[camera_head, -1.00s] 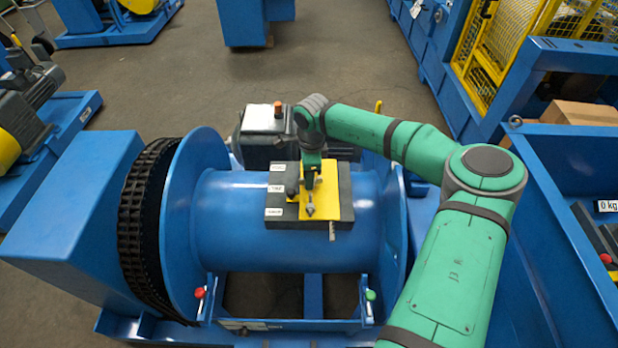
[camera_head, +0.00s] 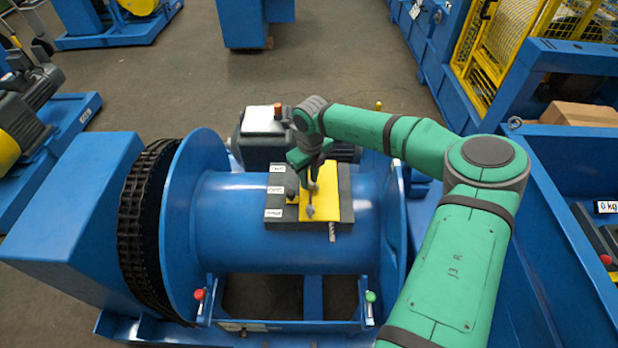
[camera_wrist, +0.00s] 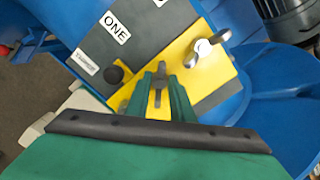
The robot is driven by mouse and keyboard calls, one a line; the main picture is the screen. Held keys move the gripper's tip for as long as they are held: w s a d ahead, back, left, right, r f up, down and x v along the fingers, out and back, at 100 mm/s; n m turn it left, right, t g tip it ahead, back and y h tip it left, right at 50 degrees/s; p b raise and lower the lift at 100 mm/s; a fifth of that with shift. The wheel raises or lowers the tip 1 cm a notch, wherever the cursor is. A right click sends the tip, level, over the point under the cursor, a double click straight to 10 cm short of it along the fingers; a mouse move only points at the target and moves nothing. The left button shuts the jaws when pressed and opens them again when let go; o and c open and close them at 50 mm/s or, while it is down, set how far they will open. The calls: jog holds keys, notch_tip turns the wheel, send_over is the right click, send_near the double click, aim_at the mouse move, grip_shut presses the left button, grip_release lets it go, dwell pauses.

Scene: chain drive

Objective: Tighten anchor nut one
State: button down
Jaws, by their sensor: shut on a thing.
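In the wrist view, the two green fingers of my gripper (camera_wrist: 160,98) are closed around a grey wing nut (camera_wrist: 159,82) on a yellow plate (camera_wrist: 182,72). A second, lighter wing nut (camera_wrist: 205,51) stands free, up and to the right on the same plate. A white label reading ONE (camera_wrist: 115,27) lies on the dark block beside the plate. In the head view my gripper (camera_head: 313,184) reaches down onto the yellow plate (camera_head: 325,180), which sits on the blue drum. The arm's end partly covers the nuts there.
A black knob (camera_wrist: 114,74) sits close to the left of the held nut. The drum (camera_head: 235,225) has a flange at each end, with a chain (camera_head: 135,225) at the left. A motor (camera_head: 262,122) stands behind. A red knob (camera_head: 199,294) and a green knob (camera_head: 370,296) are in front.

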jog(key=m, duration=0.5)
jog(key=shift+w+d+r+m, duration=0.1)
jog(key=shift+w+d+m, duration=0.1)
jog(key=shift+m, duration=0.1)
jog(key=m, duration=0.6)
jog(key=shift+d, duration=0.2)
jog(key=m, duration=0.5)
jog(key=shift+s+m+h, duration=0.1)
jog(key=shift+m+h, duration=0.2)
jog(key=shift+m, duration=0.1)
jog(key=m, duration=0.4)
jog(key=shift+s+d, duration=0.15)
jog(key=shift+m, duration=0.3)
jog(key=c, duration=1.9)
grip_release()
jog(key=shift+o, duration=0.2)
